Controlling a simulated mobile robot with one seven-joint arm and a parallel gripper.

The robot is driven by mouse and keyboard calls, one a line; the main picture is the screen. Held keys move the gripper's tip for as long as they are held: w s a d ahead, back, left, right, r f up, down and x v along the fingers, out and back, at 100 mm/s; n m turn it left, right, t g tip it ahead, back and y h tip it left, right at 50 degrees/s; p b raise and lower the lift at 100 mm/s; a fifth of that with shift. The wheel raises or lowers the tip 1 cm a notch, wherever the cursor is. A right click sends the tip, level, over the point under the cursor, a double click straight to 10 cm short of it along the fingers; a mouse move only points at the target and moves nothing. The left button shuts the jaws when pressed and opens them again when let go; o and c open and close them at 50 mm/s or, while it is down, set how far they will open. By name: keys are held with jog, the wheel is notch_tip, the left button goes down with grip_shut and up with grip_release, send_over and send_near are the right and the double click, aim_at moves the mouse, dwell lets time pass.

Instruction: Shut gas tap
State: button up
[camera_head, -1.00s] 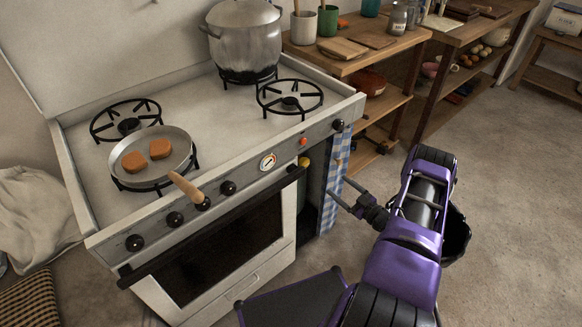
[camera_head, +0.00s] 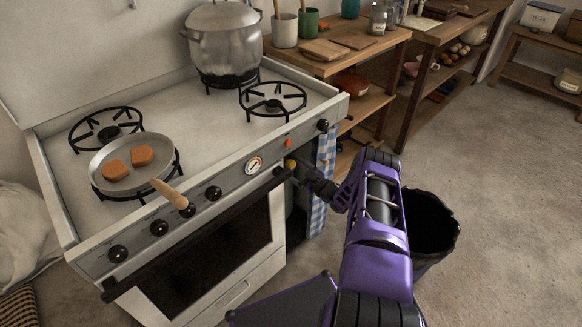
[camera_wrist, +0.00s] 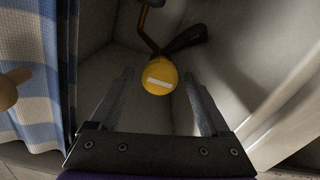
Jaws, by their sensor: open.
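My gripper (camera_wrist: 158,85) is open. Its two fingers stand to the left and right of the knob, with gaps on both sides in the picture. I cannot tell how far the fingertips reach along it. In the head view my gripper (camera_head: 298,172) is at the stove's right front corner, partly hidden.
A blue checked curtain (camera_wrist: 35,75) hangs close on the left in the wrist view. The stove's pale side (camera_wrist: 285,95) is close on the right. A pan (camera_head: 132,163) with two brown pieces and a big pot (camera_head: 224,45) stand on the stove (camera_head: 190,110). A dark bin (camera_head: 432,235) stands on the floor.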

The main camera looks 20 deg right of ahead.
jog(key=shift+w+a, duration=0.15)
jog(key=shift+w, duration=0.3)
grip_shut()
